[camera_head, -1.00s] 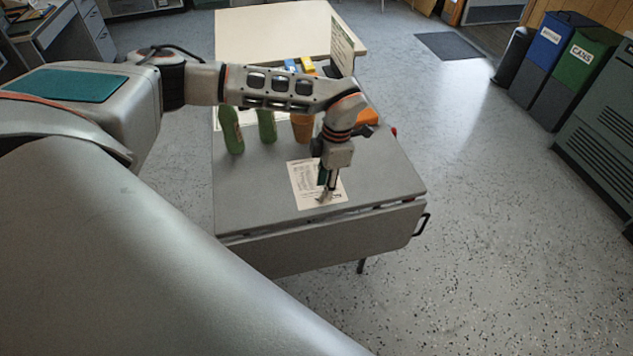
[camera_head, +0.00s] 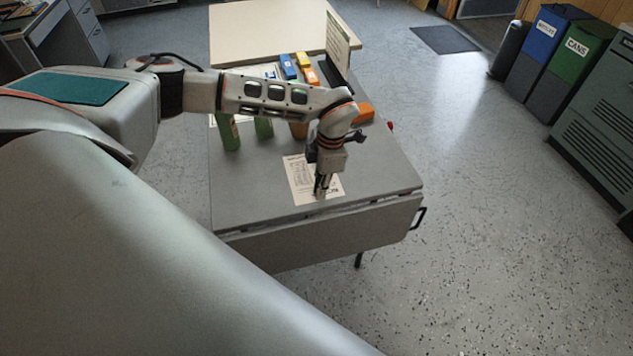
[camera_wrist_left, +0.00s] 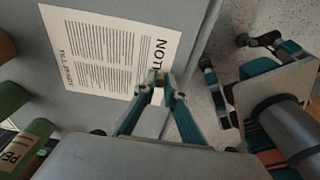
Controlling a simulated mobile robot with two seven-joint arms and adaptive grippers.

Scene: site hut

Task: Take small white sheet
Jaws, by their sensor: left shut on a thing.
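The small white sheet (camera_head: 301,176) is a printed notice lying on the grey table near its front edge. My left gripper (camera_head: 321,190) points down at the sheet's front edge, its fingers shut on it. In the left wrist view the sheet (camera_wrist_left: 95,52) looks flat, and the fingertips (camera_wrist_left: 161,82) meet at its edge beside the large heading. My right gripper (camera_wrist_left: 225,52) shows at the right of the left wrist view, its fingers apart, over the floor; it is not visible in the head view.
Blue (camera_head: 542,45) and green bins (camera_head: 578,60) stand far right.

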